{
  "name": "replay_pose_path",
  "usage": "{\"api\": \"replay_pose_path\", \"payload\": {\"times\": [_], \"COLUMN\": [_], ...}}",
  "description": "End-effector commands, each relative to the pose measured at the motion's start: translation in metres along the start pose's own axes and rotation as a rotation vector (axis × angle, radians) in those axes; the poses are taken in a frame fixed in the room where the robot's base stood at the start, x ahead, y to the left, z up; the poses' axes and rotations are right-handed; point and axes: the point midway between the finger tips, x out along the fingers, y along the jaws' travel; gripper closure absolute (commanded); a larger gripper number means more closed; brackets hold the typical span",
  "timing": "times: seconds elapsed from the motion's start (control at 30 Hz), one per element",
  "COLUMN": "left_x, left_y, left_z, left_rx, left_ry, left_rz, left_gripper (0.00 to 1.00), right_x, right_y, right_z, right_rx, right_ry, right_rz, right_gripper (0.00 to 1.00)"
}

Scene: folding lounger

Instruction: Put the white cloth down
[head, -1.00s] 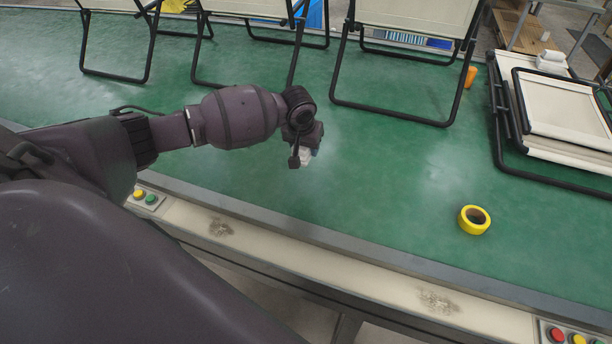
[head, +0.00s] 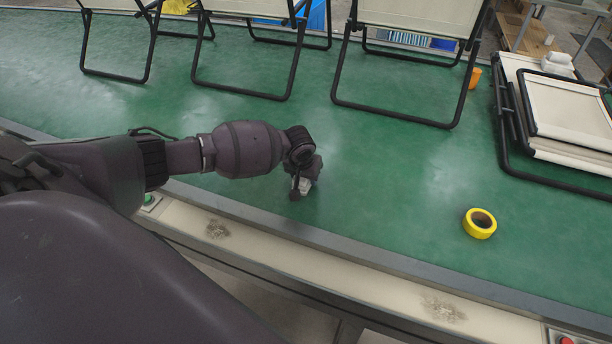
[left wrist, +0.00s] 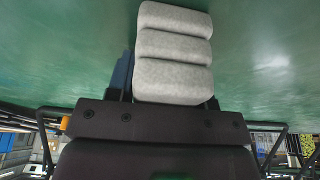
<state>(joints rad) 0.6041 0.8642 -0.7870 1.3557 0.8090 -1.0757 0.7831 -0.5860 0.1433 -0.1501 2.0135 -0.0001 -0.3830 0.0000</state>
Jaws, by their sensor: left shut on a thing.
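The white cloth (head: 305,186) is a small folded bundle, mostly hidden by my left gripper in the head view. In the left wrist view the cloth (left wrist: 173,52) shows as several pale grey-white rolls side by side, against the green surface. My left gripper (head: 303,182) is shut on it, low over the green belt (head: 390,180) near its front edge. I cannot tell whether the cloth touches the belt. A blue part (left wrist: 122,72) shows beside the cloth in the wrist view. My right gripper is not in view.
A yellow tape roll (head: 480,223) lies on the belt to the right. A folded lounger (head: 575,110) lies at the far right, with a white item (head: 558,64) on it. Black-framed loungers (head: 420,14) stand along the back. The belt between gripper and tape is clear.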

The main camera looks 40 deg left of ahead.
Motion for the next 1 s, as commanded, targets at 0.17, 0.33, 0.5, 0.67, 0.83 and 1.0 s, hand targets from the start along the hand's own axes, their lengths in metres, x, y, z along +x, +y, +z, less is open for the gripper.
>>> {"api": "replay_pose_path", "payload": {"times": [0.17, 0.33, 0.5, 0.67, 0.83, 1.0], "left_x": [-0.001, 0.002, 0.002, 0.001, -0.01, -0.039], "left_y": [0.0, 0.0, 0.0, 0.0, 0.0, -0.001], "left_z": [-0.001, 0.0, 0.0, 0.0, -0.002, -0.003], "left_rx": [0.0, 0.0, 0.0, 0.0, 0.0, 0.0], "left_ry": [0.001, 0.001, 0.001, 0.001, 0.003, 0.006], "left_rz": [0.0, 0.0, 0.0, 0.0, 0.001, 0.001], "left_gripper": [0.72, 0.43, 0.27, 0.27, 0.27, 0.27], "right_x": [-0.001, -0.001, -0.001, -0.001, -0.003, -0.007], "right_y": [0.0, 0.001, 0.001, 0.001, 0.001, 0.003], "right_z": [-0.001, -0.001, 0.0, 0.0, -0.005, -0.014], "right_rx": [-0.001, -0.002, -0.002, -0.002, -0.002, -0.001], "right_ry": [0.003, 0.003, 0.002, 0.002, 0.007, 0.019], "right_rz": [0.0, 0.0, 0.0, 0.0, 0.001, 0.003], "right_gripper": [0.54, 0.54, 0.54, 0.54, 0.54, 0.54]}}
